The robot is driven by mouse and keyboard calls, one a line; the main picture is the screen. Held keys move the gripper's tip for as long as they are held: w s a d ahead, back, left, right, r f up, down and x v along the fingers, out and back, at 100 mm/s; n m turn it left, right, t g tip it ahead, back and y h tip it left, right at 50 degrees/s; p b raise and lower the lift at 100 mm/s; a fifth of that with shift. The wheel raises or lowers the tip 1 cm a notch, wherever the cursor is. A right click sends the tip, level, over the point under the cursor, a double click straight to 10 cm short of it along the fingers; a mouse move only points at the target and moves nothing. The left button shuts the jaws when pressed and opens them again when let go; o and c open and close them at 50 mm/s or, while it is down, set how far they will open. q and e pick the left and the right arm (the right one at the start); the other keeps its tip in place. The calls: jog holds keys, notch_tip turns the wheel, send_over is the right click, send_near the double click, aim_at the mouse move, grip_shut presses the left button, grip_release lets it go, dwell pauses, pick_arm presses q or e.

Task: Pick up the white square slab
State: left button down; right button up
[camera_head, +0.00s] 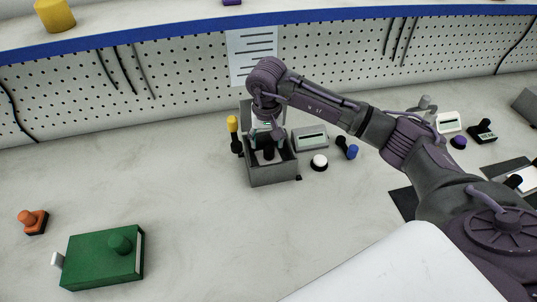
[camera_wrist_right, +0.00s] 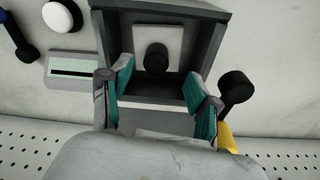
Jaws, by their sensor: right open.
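The white square slab (camera_wrist_right: 158,33) lies inside an open grey box (camera_wrist_right: 215,17), seen in the right wrist view. A black knob (camera_wrist_right: 157,57) stands on the slab. In the head view only a small pale part of the slab (camera_head: 261,158) shows inside the grey box (camera_head: 272,176); the knob and gripper cover much of it. My right gripper (camera_wrist_right: 162,82) is open and empty, with its teal-padded fingers apart at the box's back side. In the head view my right gripper (camera_head: 267,137) points down over the box. My left gripper is not in view.
A yellow-handled tool (camera_head: 233,126) stands close left of the box. A grey device (camera_head: 310,138), a white-topped button (camera_head: 319,162) and a blue-and-black item (camera_head: 347,147) sit to its right. A green box (camera_head: 90,262) is front left. The bench between is clear; a pegboard (camera_head: 180,75) rises behind.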

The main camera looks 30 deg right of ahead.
aim_at(269, 148)
jog(key=shift+f, duration=0.4)
jog(key=f, duration=0.1)
jog(key=f+p, duration=0.1)
jog(key=f, duration=0.1)
jog(key=shift+d+f+p, duration=0.25)
jog(key=shift+d+p, duration=0.05)
jog(key=shift+p, duration=0.05)
jog(key=shift+w+f, duration=0.15)
jog(key=shift+f, duration=0.25)
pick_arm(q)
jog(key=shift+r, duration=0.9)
pick_arm(e)
jog(key=c, duration=1.1)
jog(key=shift+r, duration=0.1)
jog(key=shift+c, duration=0.2)
